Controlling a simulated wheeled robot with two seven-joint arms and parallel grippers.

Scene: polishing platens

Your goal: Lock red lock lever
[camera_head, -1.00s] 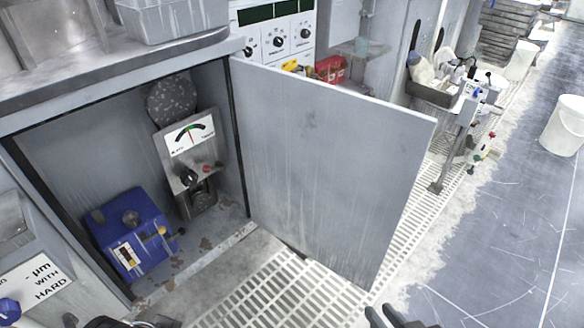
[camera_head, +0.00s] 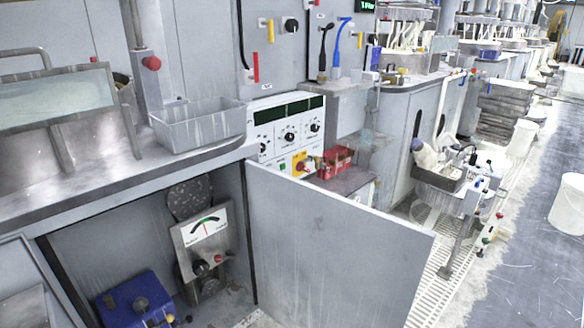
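Neither of my grippers is in view, so nothing of mine shows near the levers.
An open grey cabinet door (camera_head: 335,250) stands out in front. Inside the cabinet are a blue box (camera_head: 136,300) and a gauge plate (camera_head: 205,228). A grey bin (camera_head: 200,126) stands on the ledge. The floor at right (camera_head: 520,270) is mostly clear, with a white bucket (camera_head: 568,207).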

